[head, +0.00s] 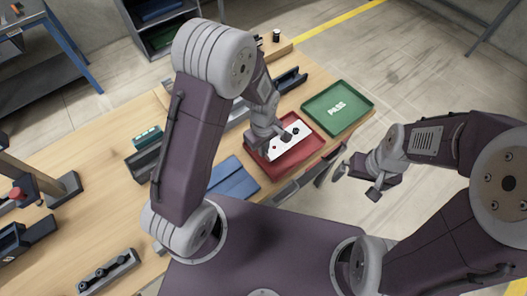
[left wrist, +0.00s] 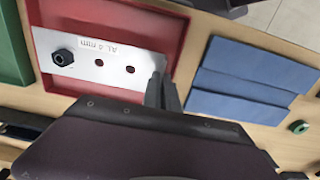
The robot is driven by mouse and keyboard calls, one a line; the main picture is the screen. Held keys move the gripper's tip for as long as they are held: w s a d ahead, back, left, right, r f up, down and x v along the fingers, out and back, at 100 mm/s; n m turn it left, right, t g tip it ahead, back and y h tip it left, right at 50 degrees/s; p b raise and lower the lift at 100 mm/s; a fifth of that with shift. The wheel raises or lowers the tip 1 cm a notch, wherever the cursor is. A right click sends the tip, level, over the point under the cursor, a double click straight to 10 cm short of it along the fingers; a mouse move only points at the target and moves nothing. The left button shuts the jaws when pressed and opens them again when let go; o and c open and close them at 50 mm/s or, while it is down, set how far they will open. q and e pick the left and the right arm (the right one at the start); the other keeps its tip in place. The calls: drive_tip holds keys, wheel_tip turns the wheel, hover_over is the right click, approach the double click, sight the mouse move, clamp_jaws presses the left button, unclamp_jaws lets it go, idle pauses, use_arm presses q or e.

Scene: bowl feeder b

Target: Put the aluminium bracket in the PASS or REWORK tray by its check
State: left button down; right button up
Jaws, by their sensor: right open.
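The aluminium bracket (head: 301,126) is a pale flat plate within the outline of the red tray (head: 312,152); whether it rests on the tray floor is unclear. In the left wrist view the bracket (left wrist: 100,57) reads "AL 4 mm", with a black nut-like part at one end and two open holes. My left gripper (head: 286,136) is over the red tray, its fingers (left wrist: 163,92) close together on the bracket's near end. The green tray (head: 349,122) is marked PASS and looks empty. My right gripper (head: 366,186) is open and empty, beyond the table edge.
A blue folded pad (head: 234,180) lies left of the red tray. Dark fixtures (head: 290,80) stand behind it, and a rail with black knobs (head: 108,272) lies front left. A small round green part (left wrist: 299,127) shows in the left wrist view.

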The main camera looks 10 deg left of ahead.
use_arm(q)
drive_tip(key=shift+s+f, duration=0.1)
drive_tip(key=shift+f, duration=0.7)
drive_tip(key=shift+w+f, duration=0.2)
drive_tip(key=shift+f, duration=0.2)
drive_tip(key=shift+s+f+b, duration=0.1)
drive_tip(key=shift+f+b, duration=0.25)
drive_tip(key=shift+f, duration=0.25)
drive_tip(key=c, duration=1.9)
unclamp_jaws()
drive_tip(key=shift+c, duration=0.2)
wheel_tip(320, 180, up, 13)
drive_tip(key=s+a+m+t, duration=0.1)
drive_tip(key=s+a+m, duration=0.6)
drive_tip(key=m, duration=0.3)
drive_tip(key=shift+s+f, duration=0.35)
drive_tip(key=shift+s, duration=0.25)
